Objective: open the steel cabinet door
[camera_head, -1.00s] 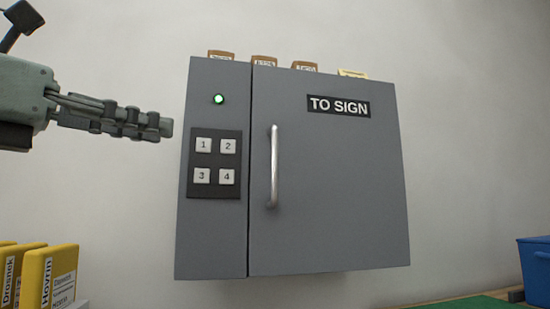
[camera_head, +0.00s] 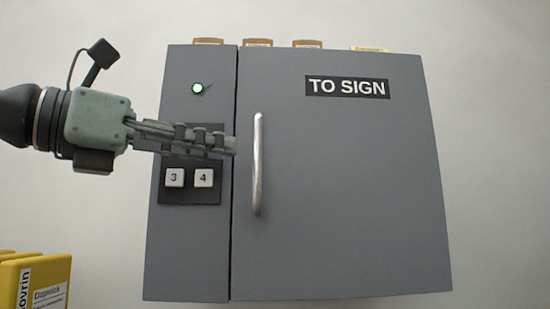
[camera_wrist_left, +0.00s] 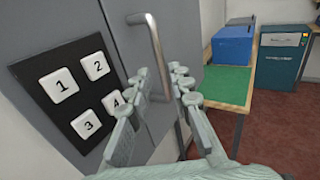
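The grey steel cabinet (camera_head: 340,200) hangs on the wall with its "TO SIGN" door shut. A green light (camera_head: 197,88) glows on its left panel. The upright metal handle (camera_head: 258,165) is at the door's left edge. My left gripper (camera_head: 235,146) is in front of the keypad (camera_head: 190,196), hiding keys 1 and 2 in the head view, its tips just left of the handle. In the left wrist view, its fingers (camera_wrist_left: 162,88) are apart, with the handle (camera_wrist_left: 158,50) ahead between them. I cannot tell whether they touch it. My right gripper is not in view.
Yellow boxes (camera_head: 40,282) stand at the lower left. Several brown-tabbed items (camera_head: 257,42) sit on top of the cabinet. In the left wrist view, a blue bin (camera_wrist_left: 232,45) and green mat (camera_wrist_left: 226,84) are on a table to the right, with a teal cabinet (camera_wrist_left: 283,58) beyond.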

